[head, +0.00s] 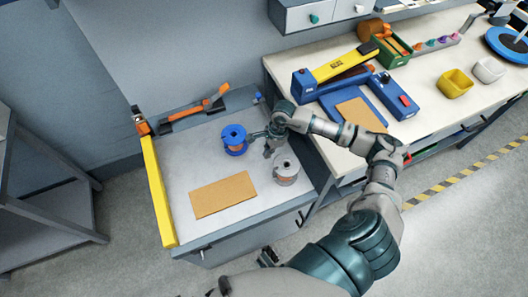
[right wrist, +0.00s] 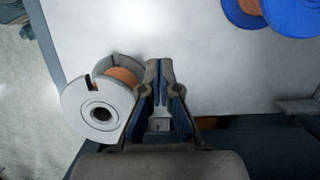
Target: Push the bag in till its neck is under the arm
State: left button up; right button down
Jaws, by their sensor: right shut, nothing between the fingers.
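I cannot pick out a bag with a neck for certain in either view. On the right bench, a yellow arm (head: 345,63) with dark lettering stands above a blue device (head: 304,88). A flat tan piece (head: 361,115) lies in front of it; I cannot tell if it is a bag. My right gripper (head: 269,149) is far left of it, over the grey worktop, between a blue spool (head: 234,140) and a grey spool (head: 286,168). In the right wrist view its fingers (right wrist: 160,68) are shut and empty, beside the grey spool (right wrist: 97,108). My left gripper is not in view.
A tan mat (head: 222,195) lies on the grey worktop, with a yellow bar (head: 158,190) along its left edge and an orange tool (head: 195,108) at the back.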

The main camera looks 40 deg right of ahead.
aim_at(251, 171)
jog(key=x, duration=0.2)
jog(key=a+x, duration=0.1)
jog(key=x, duration=0.4)
jog(key=shift+a+b, duration=0.4)
jog(key=shift+a, duration=0.05)
jog(key=shift+w+a+r, duration=0.1)
jog(key=shift+w+a, duration=0.1)
jog(key=shift+a, duration=0.35)
jog(key=shift+w+a+r, duration=0.1)
jog(key=shift+w+a, duration=0.05)
jog(key=shift+a, duration=0.4)
jog(key=shift+w+a+f, duration=0.1)
jog(key=shift+a+f, duration=0.05)
jog(key=shift+f, duration=0.05)
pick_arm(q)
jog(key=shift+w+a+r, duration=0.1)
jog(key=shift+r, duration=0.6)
pick_arm(e)
jog(key=shift+a, duration=0.15)
